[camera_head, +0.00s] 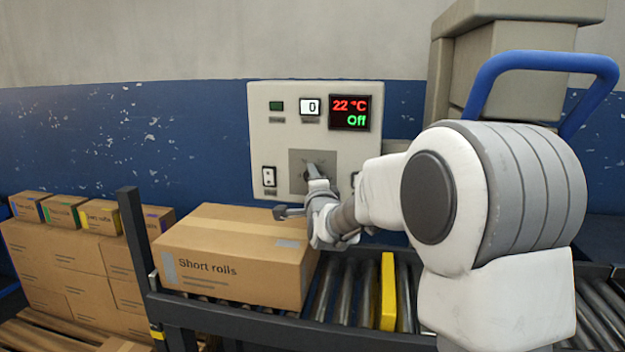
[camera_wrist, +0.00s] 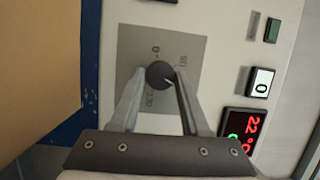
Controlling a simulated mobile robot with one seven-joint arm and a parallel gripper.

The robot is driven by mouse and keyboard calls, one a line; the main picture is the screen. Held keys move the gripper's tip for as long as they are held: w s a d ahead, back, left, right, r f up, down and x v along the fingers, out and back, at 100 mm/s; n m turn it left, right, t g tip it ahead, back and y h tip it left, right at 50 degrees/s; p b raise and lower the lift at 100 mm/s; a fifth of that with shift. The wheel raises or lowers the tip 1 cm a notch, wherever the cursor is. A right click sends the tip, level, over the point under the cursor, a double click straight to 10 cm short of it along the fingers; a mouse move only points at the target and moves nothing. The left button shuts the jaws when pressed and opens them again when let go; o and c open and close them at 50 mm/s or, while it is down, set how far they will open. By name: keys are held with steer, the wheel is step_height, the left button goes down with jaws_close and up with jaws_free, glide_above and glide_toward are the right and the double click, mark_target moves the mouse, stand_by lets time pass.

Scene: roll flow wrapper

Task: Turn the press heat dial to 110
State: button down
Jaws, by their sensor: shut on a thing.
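The press heat dial (camera_wrist: 160,74) is a dark round knob on a grey square plate (camera_wrist: 134,48) in the wrist view. Its light pointer mark slants toward the lower right of that view. Small scale marks surround it, including a 0 above it; the others are too blurred to read surely. My gripper (camera_wrist: 160,79) has its two fingers on either side of the knob, shut on it. In the head view my gripper (camera_head: 314,172) reaches the plate and mostly hides the dial. The display (camera_head: 350,113) reads 22 °C in red and Off in green.
The control panel (camera_head: 262,140) also has a green indicator, a counter showing 0 (camera_head: 310,106) and a rocker switch (camera_head: 269,176). A Short rolls carton (camera_head: 235,262) sits on the roller conveyor below, close to my gripper. A yellow bar (camera_head: 388,290) stands across the rollers.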

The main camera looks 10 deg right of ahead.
steer(key=shift+a+m+t, duration=0.1)
steer(key=shift+m+t, duration=0.2)
steer(key=shift+m, duration=0.5)
steer(key=shift+c, duration=1.9)
jaws_free()
steer(key=s+a+f+p, duration=0.1)
steer(key=s+f+p, duration=0.1)
steer(key=s, duration=1.5)
steer(key=shift+s, duration=0.15)
